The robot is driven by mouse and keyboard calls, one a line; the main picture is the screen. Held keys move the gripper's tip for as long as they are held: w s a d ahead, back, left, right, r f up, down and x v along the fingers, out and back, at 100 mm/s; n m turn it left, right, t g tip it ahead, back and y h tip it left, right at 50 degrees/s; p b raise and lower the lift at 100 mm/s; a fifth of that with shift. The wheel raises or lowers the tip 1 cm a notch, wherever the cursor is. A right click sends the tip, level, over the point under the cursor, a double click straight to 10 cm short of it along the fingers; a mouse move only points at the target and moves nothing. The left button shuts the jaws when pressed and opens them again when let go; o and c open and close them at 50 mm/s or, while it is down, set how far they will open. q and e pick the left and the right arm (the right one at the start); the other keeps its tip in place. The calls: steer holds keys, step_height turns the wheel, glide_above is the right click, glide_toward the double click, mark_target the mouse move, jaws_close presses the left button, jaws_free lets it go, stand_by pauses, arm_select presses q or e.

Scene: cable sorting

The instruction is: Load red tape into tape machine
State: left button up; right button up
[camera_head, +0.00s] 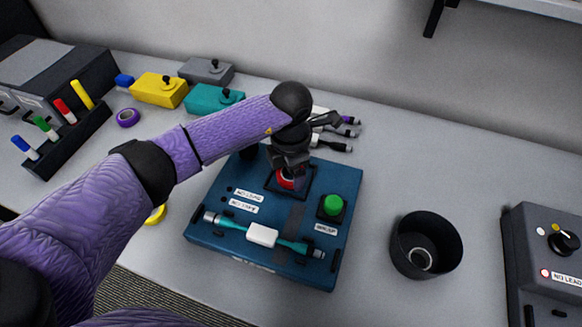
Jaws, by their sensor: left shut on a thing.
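The tape machine (217,222) is a blue box on the table, with a green button (333,204), white labels and a teal cable with a white block lying across its front part. The red tape (286,182) is a small red ring at the black square recess near the machine's back. My left gripper (290,170) points down over that recess and is shut on the red tape. The gripper hides part of the tape, so I cannot tell whether it is fully seated. My right gripper is not in view.
A black cup (426,246) with a whitish ring inside stands to the right. A grey device (548,262) is at the right edge. Yellow (159,90), teal (205,101) and grey boxes, a purple tape (128,117) and a marker rack (62,140) are left. Cable ends lie behind the machine.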

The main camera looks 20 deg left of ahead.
arm_select(q)
steer(key=o, duration=1)
steer(key=shift+r+p, duration=1.45)
steer(key=shift+r, duration=4.65)
